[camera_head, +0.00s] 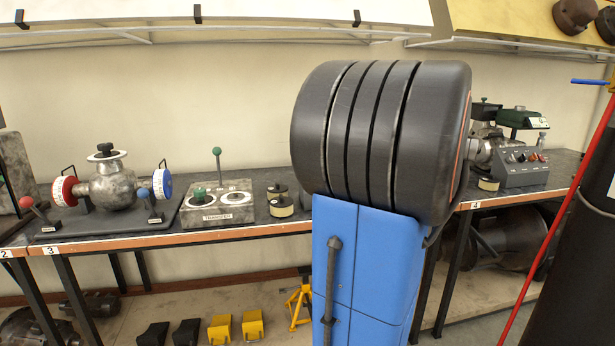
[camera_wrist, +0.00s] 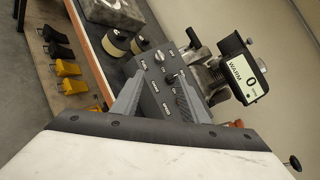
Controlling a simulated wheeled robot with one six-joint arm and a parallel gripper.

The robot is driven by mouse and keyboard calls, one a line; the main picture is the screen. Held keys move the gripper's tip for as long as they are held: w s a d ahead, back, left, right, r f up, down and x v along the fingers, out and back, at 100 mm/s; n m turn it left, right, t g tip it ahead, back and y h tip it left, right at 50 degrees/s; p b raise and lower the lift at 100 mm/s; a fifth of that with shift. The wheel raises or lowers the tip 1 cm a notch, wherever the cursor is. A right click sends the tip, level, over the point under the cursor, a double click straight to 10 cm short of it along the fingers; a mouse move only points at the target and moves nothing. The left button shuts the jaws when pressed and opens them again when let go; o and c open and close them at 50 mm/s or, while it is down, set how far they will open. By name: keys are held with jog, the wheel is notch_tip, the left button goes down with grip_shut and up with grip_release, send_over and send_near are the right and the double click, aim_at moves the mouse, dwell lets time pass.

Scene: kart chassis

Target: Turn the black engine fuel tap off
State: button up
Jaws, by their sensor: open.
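The control box (camera_head: 520,167) stands at the right end of the bench, with an engine-like unit behind it that has a green top (camera_head: 524,118) and a smaller dark top (camera_head: 486,109). The box's labelled panel (camera_wrist: 160,85) fills the middle of the wrist view, with small knobs and switches. Beside it is a metal unit with a display (camera_wrist: 243,78) reading WARM and 0. I cannot tell which part is the black engine's fuel tap. My gripper (camera_wrist: 162,78) is open and empty, its grey fingers apart in front of the panel. It is not visible in the head view.
The bench at left holds a metal valve assembly (camera_head: 110,188) and a TRANSFER box (camera_head: 218,207). Yellow blocks (camera_head: 221,329) lie below the bench.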

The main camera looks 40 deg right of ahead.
jog(key=x, duration=1.7)
jog(key=c, duration=1)
